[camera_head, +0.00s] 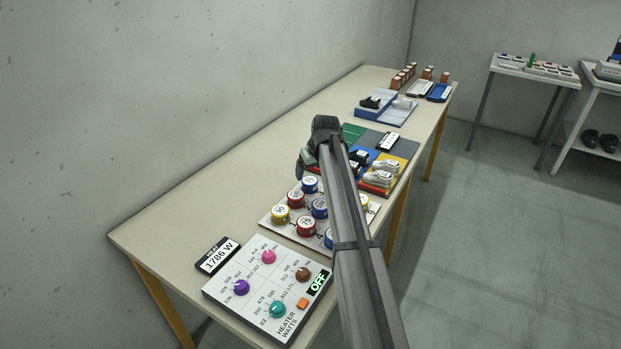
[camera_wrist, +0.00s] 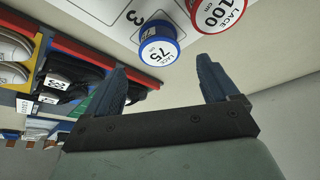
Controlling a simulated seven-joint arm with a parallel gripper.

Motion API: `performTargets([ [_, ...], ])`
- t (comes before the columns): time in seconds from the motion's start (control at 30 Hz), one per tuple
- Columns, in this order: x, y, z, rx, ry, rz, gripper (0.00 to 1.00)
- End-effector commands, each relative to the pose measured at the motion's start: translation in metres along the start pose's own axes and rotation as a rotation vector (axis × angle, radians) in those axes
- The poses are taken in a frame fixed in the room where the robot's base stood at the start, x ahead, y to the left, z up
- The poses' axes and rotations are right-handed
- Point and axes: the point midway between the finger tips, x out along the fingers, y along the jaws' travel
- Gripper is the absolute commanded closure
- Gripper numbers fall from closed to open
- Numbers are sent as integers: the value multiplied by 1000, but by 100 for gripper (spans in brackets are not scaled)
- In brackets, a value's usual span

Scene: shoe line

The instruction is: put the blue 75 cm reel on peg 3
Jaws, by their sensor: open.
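The blue 75 cm reel (camera_wrist: 159,50) sits at the board's edge in the wrist view, its label facing up, right beside a printed 3. Any peg under it is hidden. In the head view it appears to be the blue reel (camera_head: 310,185) at the far left corner of the board (camera_head: 268,222). My gripper (camera_wrist: 161,66) is open and empty, with its two fingers apart on either side of the reel's near edge in the picture. No contact with the reel shows. In the head view my gripper (camera_head: 302,169) is just beyond the reel, partly hidden by my arm.
A red 100 cm reel (camera_wrist: 217,14) stands close beside the blue one. Several other red, yellow and blue reels share the board. Trays with shoes (camera_head: 381,175) lie beyond it, and a heater panel (camera_head: 250,285) is nearer. The table's left strip is clear.

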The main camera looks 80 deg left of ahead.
Motion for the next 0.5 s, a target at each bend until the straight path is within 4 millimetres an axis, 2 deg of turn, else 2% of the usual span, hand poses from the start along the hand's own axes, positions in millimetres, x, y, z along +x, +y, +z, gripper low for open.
performTargets([
  [0.03,-12,0,1,0,2,0,12],
  [0.2,-39,0,0,0,1,0,12],
  [0.5,-62,0,0,0,0,0,12],
])
